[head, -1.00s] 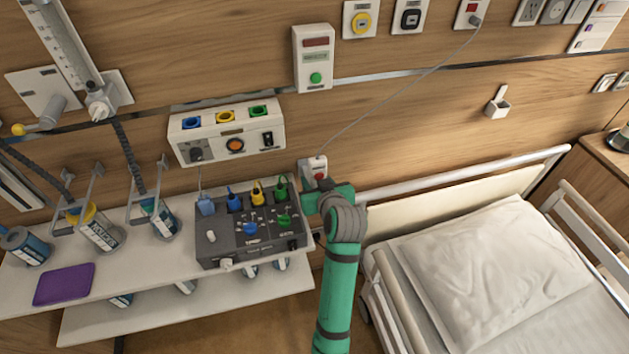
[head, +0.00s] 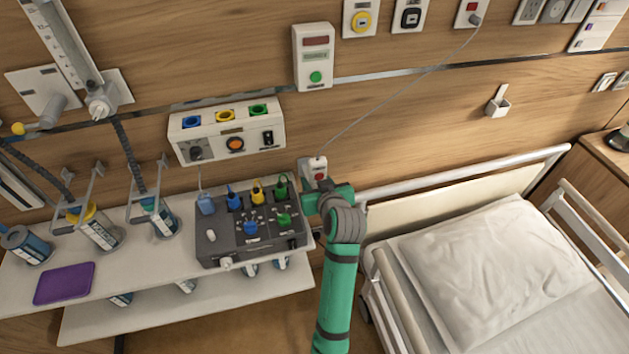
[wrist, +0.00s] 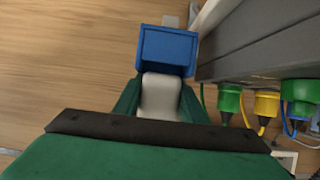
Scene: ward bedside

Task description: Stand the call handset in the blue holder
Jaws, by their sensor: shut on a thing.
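The call handset (head: 318,170) is white with a red button, and a thin cord runs from its top to a wall socket. My gripper (head: 325,196) is shut on it beside the right end of the grey device. In the wrist view the white handset (wrist: 160,95) sits between my green fingers. The blue holder (wrist: 165,50) shows there as an open box directly beyond the handset. The handset's far end meets the box's near edge in the picture; I cannot tell whether it is inside. I cannot make out the blue holder in the head view.
A grey device (head: 250,238) with coloured plugs stands close left of my gripper on a white shelf (head: 130,270). A bed (head: 490,260) with a rail is to the right. A small white wall holder (head: 498,103) is empty. A multi-socket box (head: 227,131) hangs above the device.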

